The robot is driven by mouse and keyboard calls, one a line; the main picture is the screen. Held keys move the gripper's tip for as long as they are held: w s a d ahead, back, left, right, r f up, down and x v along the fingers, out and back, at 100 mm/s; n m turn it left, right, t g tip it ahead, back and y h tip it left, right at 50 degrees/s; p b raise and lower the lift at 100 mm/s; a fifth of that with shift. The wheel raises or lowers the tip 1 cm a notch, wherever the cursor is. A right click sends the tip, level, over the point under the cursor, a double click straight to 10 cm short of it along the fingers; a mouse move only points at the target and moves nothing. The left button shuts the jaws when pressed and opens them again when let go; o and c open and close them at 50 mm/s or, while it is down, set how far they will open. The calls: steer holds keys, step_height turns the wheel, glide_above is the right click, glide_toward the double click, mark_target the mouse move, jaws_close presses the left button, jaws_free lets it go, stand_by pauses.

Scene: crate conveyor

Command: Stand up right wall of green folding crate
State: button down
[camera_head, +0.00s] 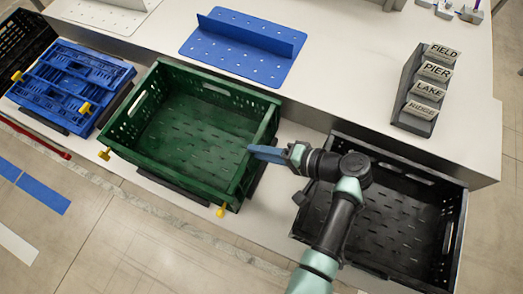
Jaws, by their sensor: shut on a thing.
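The green folding crate (185,125) sits left of centre on the pale bench. Its left wall (132,103) and back wall (218,92) stand up. The right wall (262,137) is raised and looks roughly upright; a slight tilt cannot be ruled out. The front side, with yellow latches (104,154) at its corners, looks low. My gripper (254,151), with blue fingers, reaches in from the right and is shut on the right wall near its top edge. The fingertips partly hide the wall there.
A black crate (455,235) stands open at right, under my arm. A folded blue crate (75,85) lies at left. Behind are a blue perforated bracket (245,45) and a sign rack (405,90) with labelled plates. The floor in front is clear.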

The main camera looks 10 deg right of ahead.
steer(key=c, duration=1)
jaws_free()
steer(key=shift+s+d+f, duration=0.1)
steer(key=shift+s+f, duration=0.1)
steer(key=shift+f, duration=0.25)
steer(key=shift+s+d+f, duration=0.1)
steer(key=shift+s+f, duration=0.05)
steer(key=shift+f, duration=0.3)
steer(key=o, duration=0.3)
steer(key=shift+w, duration=0.2)
steer(key=shift+a, duration=0.1)
steer(key=v, duration=0.4)
steer(key=b+v, duration=0.1)
steer(key=v, duration=0.8)
steer(key=shift+r+b, duration=0.3)
steer(key=shift+b, duration=0.05)
steer(key=shift+w, duration=0.1)
